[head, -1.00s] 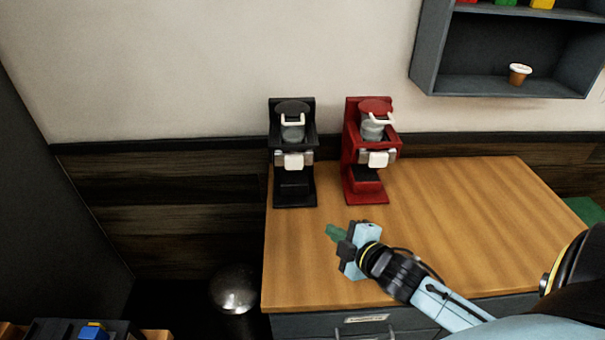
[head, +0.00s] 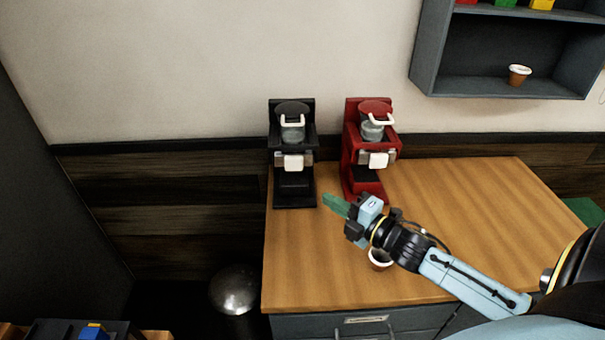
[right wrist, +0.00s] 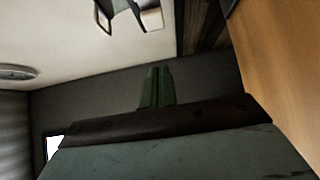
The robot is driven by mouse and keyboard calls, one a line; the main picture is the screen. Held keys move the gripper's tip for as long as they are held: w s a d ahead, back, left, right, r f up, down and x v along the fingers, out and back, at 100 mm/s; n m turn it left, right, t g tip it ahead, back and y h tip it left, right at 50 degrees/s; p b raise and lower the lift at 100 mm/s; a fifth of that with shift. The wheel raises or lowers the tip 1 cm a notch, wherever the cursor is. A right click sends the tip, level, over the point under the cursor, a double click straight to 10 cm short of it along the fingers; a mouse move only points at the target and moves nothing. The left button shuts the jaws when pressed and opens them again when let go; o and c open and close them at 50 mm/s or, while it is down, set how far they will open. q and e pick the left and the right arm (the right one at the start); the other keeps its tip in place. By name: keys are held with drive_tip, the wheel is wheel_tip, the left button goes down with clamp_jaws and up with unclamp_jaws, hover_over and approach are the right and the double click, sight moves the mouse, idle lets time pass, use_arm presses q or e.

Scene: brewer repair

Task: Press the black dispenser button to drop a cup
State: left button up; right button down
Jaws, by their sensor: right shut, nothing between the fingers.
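The black machine (head: 294,188) stands at the back left of the wooden counter, with a white square front piece (head: 293,162) and a clear container under its lid. I cannot make out a separate black button. My right gripper (head: 335,205) has green fingers, shut and empty, in front of the machines, just right of the black machine's base and apart from it. The shut fingers also show in the right wrist view (right wrist: 157,87). A small cup (head: 379,260) sits on the counter, partly hidden by my right arm. My left gripper is not in view.
A red machine (head: 372,150) stands right of the black one. A grey wall shelf (head: 480,88) at upper right holds a small cup (head: 519,75). A round metal bin (head: 233,289) stands left of the counter (head: 470,230). The counter's right side is clear.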

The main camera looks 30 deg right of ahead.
approach(291, 167)
drive_tip(key=w+a, duration=0.2)
drive_tip(key=a, duration=0.2)
drive_tip(key=w+d, duration=0.1)
drive_tip(key=w+p, duration=0.1)
drive_tip(key=w, duration=0.1)
drive_tip(key=shift+d, duration=0.35)
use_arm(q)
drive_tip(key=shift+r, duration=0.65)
use_arm(e)
drive_tip(key=shift+w+d, duration=0.3)
drive_tip(key=shift+w, duration=0.1)
